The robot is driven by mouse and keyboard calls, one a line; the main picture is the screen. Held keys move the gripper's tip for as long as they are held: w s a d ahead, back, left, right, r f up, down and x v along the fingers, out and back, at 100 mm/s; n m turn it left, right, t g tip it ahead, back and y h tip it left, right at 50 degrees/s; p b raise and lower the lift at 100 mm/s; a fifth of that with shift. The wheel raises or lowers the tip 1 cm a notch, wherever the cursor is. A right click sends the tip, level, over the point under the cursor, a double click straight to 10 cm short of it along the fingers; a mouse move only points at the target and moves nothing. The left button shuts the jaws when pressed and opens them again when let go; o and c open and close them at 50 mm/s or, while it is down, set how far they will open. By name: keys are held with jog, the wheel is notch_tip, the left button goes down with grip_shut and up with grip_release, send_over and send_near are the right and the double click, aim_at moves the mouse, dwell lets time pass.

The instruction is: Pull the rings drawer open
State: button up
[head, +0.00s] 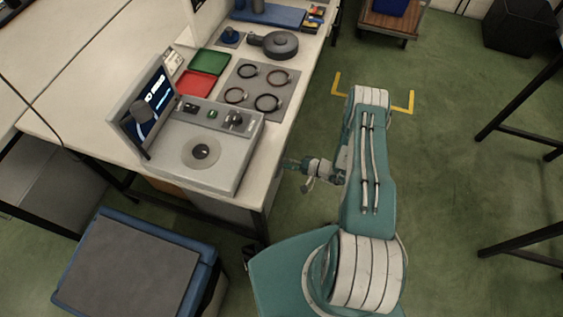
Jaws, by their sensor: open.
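My gripper (301,171) is open and empty. It is off the right-hand edge of the white bench (290,118), pointing left toward it, with a gap of floor showing between them. No drawer front or handle can be made out clearly. Part of a grey unit (222,208) shows under the near end of the bench, and the bench top hides most of what is below. Several dark rings lie on a grey mat (259,90) on the bench top; I cannot tell whether they relate to the drawer.
A grey machine (205,153) with a tilted screen stands at the bench's near end. Red (194,83) and green (209,62) trays lie behind it. A blue-edged box (130,265) stands at the lower left. Green floor is open right of my arm, before black table legs.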

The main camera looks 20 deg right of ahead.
jog(key=shift+x, duration=1.1)
grip_shut()
jog(key=shift+d, duration=0.1)
jog(key=f+v, duration=0.2)
jog(key=v, duration=0.9)
jog(key=f+v, duration=0.2)
jog(key=v, duration=1)
jog(key=shift+s+d+f, duration=0.4)
jog(key=shift+s, duration=0.05)
jog(key=shift+c, duration=0.7)
grip_release()
jog(key=shift+o, duration=0.7)
jog(key=shift+w+d+r, duration=0.1)
